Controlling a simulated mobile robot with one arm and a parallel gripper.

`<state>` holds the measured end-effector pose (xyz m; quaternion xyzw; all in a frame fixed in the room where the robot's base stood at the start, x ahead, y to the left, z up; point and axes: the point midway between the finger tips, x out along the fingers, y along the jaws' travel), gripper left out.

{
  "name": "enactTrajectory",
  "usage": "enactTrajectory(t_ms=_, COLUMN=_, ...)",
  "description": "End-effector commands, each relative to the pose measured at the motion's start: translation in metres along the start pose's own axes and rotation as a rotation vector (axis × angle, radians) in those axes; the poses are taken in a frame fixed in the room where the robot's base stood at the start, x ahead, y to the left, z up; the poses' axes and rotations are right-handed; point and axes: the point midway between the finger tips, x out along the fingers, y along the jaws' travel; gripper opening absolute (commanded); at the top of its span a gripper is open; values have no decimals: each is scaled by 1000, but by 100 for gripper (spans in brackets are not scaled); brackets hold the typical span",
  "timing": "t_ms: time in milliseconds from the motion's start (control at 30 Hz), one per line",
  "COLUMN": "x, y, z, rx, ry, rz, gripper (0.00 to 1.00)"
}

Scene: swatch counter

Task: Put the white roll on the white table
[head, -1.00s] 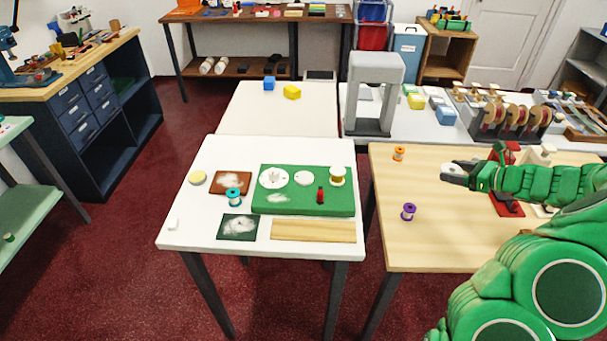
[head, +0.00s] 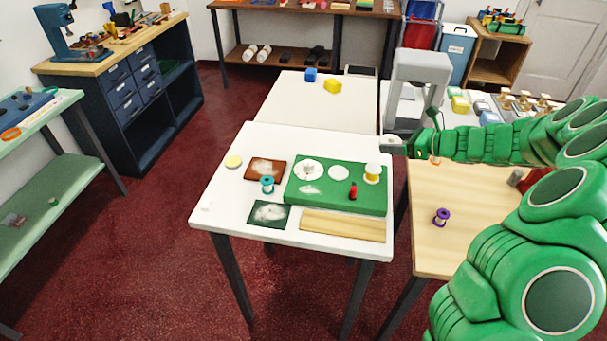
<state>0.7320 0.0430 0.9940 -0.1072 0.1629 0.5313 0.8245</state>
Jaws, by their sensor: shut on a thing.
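My gripper (head: 393,146) is shut on a small pale thing, which I take to be the white roll (head: 388,142); it is small here and partly covered by the fingers. My gripper is in the air by the white table's right back corner, near the gap to the wooden table. The white table (head: 225,190) stands in the middle. On it lie a green mat (head: 300,197) with white discs, a red piece and a white-and-yellow spool (head: 373,173).
The wooden table (head: 430,250) at right holds a purple spool (head: 441,217) and an orange one, partly hidden by my arm. A grey arch-shaped stand (head: 415,75) rises behind my gripper. The white table's left front area is mostly clear.

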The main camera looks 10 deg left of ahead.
Motion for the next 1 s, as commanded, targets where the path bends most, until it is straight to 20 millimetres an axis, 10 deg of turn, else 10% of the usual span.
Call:
enactTrajectory(t_ms=500, x=87, y=58, z=50, rx=-41, ry=1, rz=111, gripper=39)
enactTrajectory(t_ms=1000, x=124, y=21, z=42, rx=-43, ry=2, rz=111, gripper=39)
